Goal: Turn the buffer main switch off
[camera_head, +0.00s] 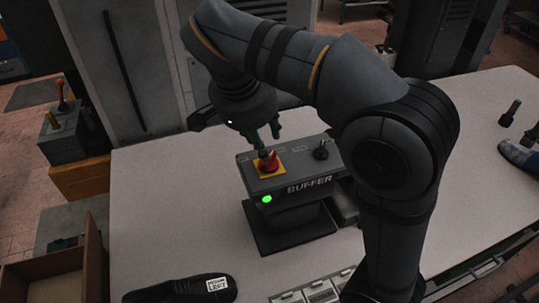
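The grey buffer unit (290,182), lettered BUFFER, stands on the table. Its red main switch (269,164) sits on a yellow plate at the left of the sloped top. A black knob (321,152) is at the right of that top. A green lamp (267,199) glows on the front. My gripper (269,143) points down from above and behind the red switch. Its two fingers show apart, so it looks open. The left fingertip overlaps the top of the red switch in the picture; I cannot tell whether it touches.
The pale table (165,220) has free room left of the unit. A box with a red-knobbed lever (62,130) stands beyond the table's left edge. Grey cabinets stand behind.

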